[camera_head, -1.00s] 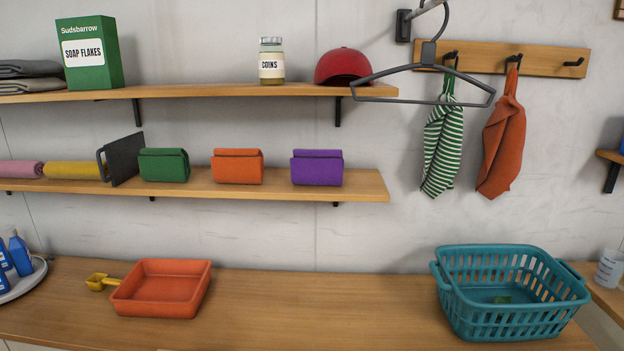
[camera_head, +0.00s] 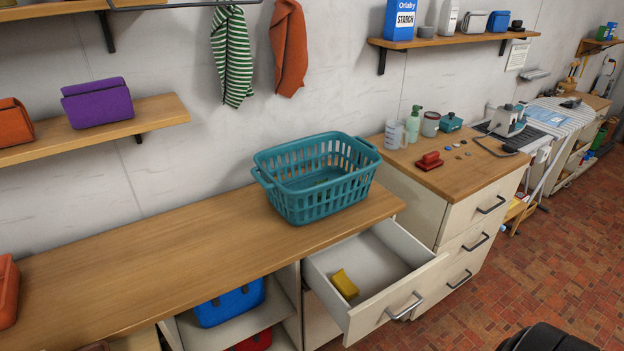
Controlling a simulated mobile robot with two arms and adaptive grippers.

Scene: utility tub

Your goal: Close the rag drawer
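An open drawer (camera_head: 383,305) with a white front and a grey bar handle (camera_head: 405,307) sticks out from under the right end of the wooden counter. It is pulled well out, and a yellow block like a sponge (camera_head: 345,284) lies inside. No label shows on it, so I cannot tell from its look that it is the rag drawer. Neither of my grippers is in view. A dark rounded shape at the bottom right edge is too cut off to identify.
A teal basket (camera_head: 298,208) stands on the counter (camera_head: 150,258) above the drawer. To the right, a cabinet has several shut drawers (camera_head: 470,214) with bar handles. Blue (camera_head: 232,303) and red (camera_head: 252,341) containers sit in an open cubby. Tiled floor (camera_head: 490,293) in front of the drawer is clear.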

